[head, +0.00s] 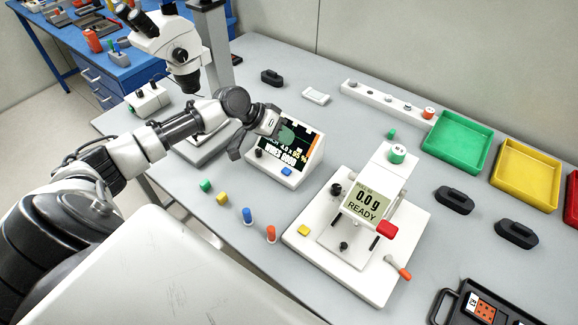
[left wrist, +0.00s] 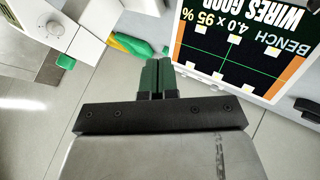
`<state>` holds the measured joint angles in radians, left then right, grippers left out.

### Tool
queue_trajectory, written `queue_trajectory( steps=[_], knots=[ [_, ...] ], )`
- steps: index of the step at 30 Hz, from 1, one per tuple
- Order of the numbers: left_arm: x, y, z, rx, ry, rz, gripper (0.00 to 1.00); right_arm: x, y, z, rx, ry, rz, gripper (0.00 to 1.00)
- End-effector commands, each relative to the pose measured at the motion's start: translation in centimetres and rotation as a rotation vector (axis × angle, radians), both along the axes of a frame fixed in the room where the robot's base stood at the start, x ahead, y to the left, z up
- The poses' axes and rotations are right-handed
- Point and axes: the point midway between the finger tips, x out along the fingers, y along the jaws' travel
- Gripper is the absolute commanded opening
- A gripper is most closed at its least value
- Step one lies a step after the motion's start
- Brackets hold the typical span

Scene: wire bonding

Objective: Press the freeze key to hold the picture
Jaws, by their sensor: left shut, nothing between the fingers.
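A small white display unit (head: 300,178) stands on the bench, with a dark screen reading "WIRES GOOD". A blue key (head: 287,171) and a black knob (head: 258,153) sit on its front; no label naming the freeze key is legible. The screen (left wrist: 240,50) also shows upside down in the left wrist view, with a green line and pale squares. My left gripper (head: 288,134) is shut and empty, in front of the screen's upper left part and above the blue key. Its green fingertips (left wrist: 157,66) lie together in the left wrist view. My right gripper is not in view.
A microscope (head: 172,42) stands behind my left arm. A white pull tester (head: 345,235) reading "0.0 g READY" stands right of the display. Small coloured pegs, including a blue one (head: 247,215), stand near the front edge. Green (head: 459,168) and yellow trays lie at the back right.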

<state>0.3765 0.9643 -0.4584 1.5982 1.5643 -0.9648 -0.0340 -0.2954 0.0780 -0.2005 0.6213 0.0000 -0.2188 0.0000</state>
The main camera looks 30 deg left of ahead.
Motion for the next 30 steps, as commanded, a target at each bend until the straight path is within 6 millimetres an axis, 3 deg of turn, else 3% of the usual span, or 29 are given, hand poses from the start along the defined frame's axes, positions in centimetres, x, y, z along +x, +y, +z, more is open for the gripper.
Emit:
queue_trajectory(
  steps=[5,16,23,30],
  knots=[
    [0.0,0.0,-0.1,0.000,0.001,-0.001,0.00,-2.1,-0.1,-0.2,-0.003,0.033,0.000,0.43],
    [0.0,0.0,-3.3,0.001,-0.001,0.000,0.00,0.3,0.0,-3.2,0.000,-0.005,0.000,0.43],
    [0.0,0.0,-6.8,0.003,0.001,-0.001,0.00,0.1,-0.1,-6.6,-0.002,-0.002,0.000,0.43],
    [0.0,0.0,-8.7,0.000,0.001,0.000,0.00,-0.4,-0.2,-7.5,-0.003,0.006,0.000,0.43]
  ],
)
